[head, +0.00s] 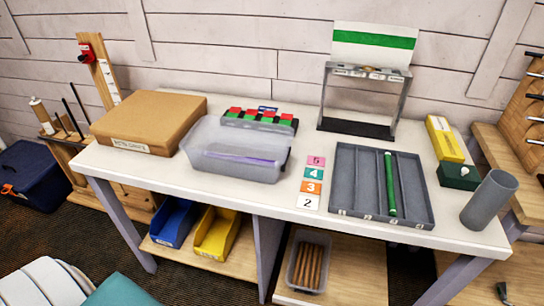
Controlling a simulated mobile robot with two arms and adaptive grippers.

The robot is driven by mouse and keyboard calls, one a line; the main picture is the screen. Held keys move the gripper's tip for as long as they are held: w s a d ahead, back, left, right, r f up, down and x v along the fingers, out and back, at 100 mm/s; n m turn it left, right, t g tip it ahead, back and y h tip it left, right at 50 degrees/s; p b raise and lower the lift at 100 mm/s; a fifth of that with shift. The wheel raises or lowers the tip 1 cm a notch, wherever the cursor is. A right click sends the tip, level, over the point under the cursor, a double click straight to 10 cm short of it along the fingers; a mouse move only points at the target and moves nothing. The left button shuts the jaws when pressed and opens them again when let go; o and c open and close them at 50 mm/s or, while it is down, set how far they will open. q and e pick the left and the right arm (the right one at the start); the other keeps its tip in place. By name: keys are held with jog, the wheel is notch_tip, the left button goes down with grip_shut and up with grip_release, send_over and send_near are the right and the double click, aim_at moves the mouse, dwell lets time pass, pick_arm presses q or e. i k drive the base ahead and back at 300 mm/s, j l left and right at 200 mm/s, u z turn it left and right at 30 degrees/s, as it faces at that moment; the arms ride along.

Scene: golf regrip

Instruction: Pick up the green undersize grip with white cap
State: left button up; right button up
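A long thin green grip (390,184) lies lengthwise in the grey compartment tray (349,180) on the right half of the white workbench. It appears to be in the third compartment from the left, and the other compartments look empty. Its cap is too small to make out clearly. A clear plastic bin (232,165) left of the tray holds a purple, elongated item (240,158). Neither of my grippers is in view.
A cardboard box (148,120) sits at the bench's left. Numbered cards (312,187) lie between bin and tray. A display stand (366,85) is behind the tray. A grey cylinder (489,199), a dark green box (458,175) and a yellow box (444,138) stand to its right.

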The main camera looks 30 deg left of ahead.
aim_at(386, 155)
jog(key=i+l+u, duration=0.25)
jog(key=l+u, duration=0.25)
jog(key=i+l+u, duration=0.1)
jog(key=l+u, duration=0.15)
jog(key=l, duration=0.15)
jog(key=i+l+u, duration=0.1)
jog(key=l+u, duration=0.15)
jog(key=l, duration=0.1)
